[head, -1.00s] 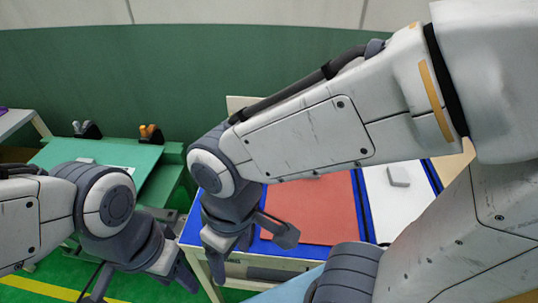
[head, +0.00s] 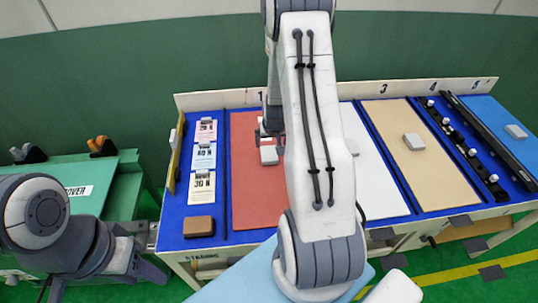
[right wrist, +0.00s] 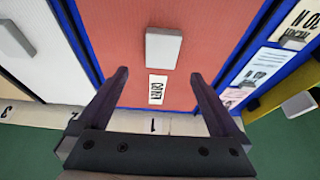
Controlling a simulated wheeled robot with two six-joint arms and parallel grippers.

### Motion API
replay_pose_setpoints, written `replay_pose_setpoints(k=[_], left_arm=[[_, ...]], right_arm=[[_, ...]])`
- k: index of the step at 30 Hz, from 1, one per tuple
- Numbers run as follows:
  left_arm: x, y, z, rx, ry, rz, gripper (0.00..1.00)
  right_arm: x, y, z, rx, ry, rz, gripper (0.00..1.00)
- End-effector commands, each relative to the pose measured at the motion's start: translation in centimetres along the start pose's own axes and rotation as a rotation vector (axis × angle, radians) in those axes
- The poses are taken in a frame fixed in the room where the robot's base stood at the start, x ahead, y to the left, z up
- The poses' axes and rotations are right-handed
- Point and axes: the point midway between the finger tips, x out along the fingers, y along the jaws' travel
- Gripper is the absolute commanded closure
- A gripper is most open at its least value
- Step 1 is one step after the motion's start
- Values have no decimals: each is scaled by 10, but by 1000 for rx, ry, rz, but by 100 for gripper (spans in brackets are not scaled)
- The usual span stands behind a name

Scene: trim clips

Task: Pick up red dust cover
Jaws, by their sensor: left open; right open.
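The red dust cover (head: 255,195) appears as a flat red panel over bay 1 of the blue table, with a grey block-shaped grip (head: 269,155) on it. My right arm hides part of its right side. In the right wrist view the red cover (right wrist: 200,30) bears the grey grip (right wrist: 163,48) and a white label (right wrist: 158,88). My right gripper (right wrist: 158,80) is open and empty above the cover; the grip shows between and beyond its fingertips. My left gripper (head: 105,280) is open at the lower left, away from the cover.
White (head: 375,170), beige (head: 415,165) and blue (head: 500,110) panels with grey blocks lie to the right. Black rails (head: 490,140) stand between bays. Cards (head: 202,155) and a brown block (head: 199,226) lie left. A green bench (head: 90,180) stands farther left.

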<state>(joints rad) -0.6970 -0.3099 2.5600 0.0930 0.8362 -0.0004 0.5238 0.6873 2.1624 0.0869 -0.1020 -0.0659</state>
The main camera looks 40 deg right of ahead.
Motion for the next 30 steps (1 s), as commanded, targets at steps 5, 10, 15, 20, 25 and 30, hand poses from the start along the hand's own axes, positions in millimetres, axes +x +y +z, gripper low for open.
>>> replay_pose_setpoints(k=[5, 10, 15, 20, 25, 30], left_arm=[[-4, 0, 0, 0, 0, 0, 50], [-7, 0, 0, 0, 0, 0, 50], [-10, 1, 0, 0, 0, 0, 50], [-21, 2, -1, -1, 0, 0, 50], [-25, 2, -1, -1, 0, 0, 50], [-26, 2, -1, -1, 0, 0, 50]], right_arm=[[27, 3, 1, 4, -3, 2, 0], [45, 2, 1, 5, -2, 2, 0], [53, 1, 1, 4, -2, 1, 0], [71, -2, 1, 3, -3, 1, 0], [93, -3, 1, 4, -2, 1, 0], [101, -3, 0, 4, 0, 1, 0]])
